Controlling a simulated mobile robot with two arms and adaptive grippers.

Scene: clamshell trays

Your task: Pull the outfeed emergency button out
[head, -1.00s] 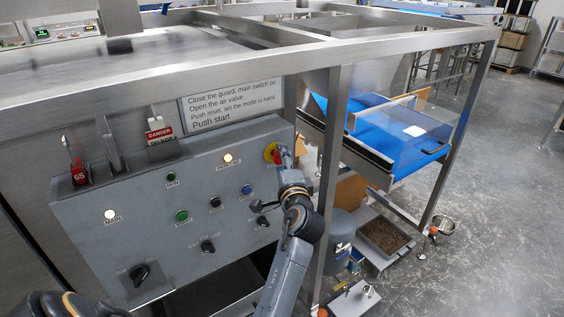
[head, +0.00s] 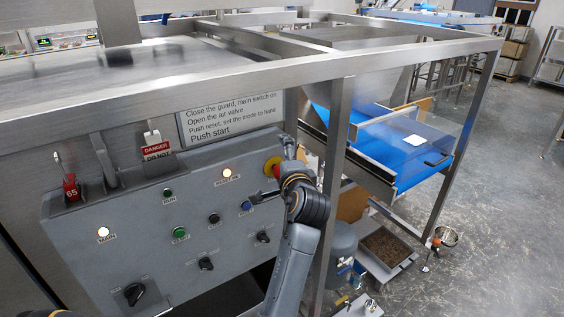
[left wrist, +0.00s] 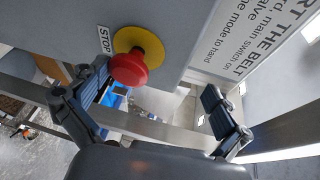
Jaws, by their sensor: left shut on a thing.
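The outfeed emergency button is a red mushroom head (left wrist: 129,69) on a yellow round base (left wrist: 147,42), beside a STOP label in the left wrist view. In the head view its yellow base (head: 269,167) shows at the panel's right end, partly covered by my left gripper (head: 282,160). My right gripper is not in view.
The grey control panel (head: 120,215) carries lamps, small buttons and rotary knobs (head: 134,293). A steel frame post (head: 333,150) stands just right of my gripper. A blue conveyor (head: 410,160) lies beyond it. A floor tray (head: 386,248) is at lower right.

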